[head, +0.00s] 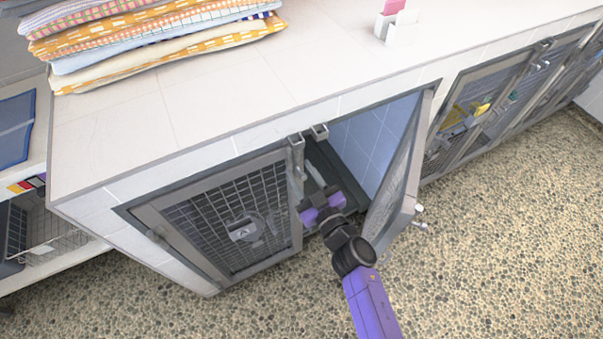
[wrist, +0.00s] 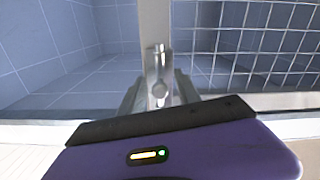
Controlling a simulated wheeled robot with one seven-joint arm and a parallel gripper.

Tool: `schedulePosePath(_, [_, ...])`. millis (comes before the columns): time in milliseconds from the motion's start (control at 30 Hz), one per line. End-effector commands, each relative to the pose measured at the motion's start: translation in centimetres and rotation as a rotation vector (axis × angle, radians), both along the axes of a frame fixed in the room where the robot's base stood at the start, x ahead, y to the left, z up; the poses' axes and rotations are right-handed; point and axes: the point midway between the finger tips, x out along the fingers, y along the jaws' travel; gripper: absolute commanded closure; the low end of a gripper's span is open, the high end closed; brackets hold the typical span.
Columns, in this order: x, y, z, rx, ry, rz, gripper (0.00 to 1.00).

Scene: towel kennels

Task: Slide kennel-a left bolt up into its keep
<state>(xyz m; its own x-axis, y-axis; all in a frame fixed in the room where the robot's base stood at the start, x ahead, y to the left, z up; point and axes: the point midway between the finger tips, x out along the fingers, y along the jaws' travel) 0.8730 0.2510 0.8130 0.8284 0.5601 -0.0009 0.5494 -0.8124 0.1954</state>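Kennel-a's left door (head: 230,218), a mesh panel in a grey frame, stands closed in the head view. Its silver left bolt (head: 298,160) runs upright along the door's right-hand edge, just below a small metal keep (head: 295,139) on the front top rail. In the wrist view the bolt (wrist: 158,70) is a vertical rod with a round knob (wrist: 159,88). My purple gripper (head: 312,202) is at the lower part of this edge.
The right door (head: 402,170) stands swung open to the right of my arm, close beside it. A second keep (head: 320,131) sits on the rail. Folded towels (head: 150,40) and a white holder (head: 398,28) stand on the counter (head: 240,80). The pebbled floor in front is clear.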

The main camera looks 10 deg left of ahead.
Motion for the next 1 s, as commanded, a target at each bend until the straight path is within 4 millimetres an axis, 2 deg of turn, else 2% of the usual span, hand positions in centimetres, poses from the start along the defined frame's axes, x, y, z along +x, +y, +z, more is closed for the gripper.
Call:
schedulePosePath(200, [0.06, 0.02, 0.04, 0.000, 0.000, 0.000, 0.60])
schedulePosePath(267, [0.05, 0.02, 0.05, 0.000, 0.000, 0.000, 0.70])
schedulePosePath(400, [0.05, 0.02, 0.05, 0.001, -0.001, 0.000, 0.98])
schedulePosePath(433, [0.04, 0.01, 0.05, 0.001, -0.001, 0.000, 1.00])
schedulePosePath(1000, [0.02, 0.02, 0.06, 0.001, -0.001, 0.000, 1.00])
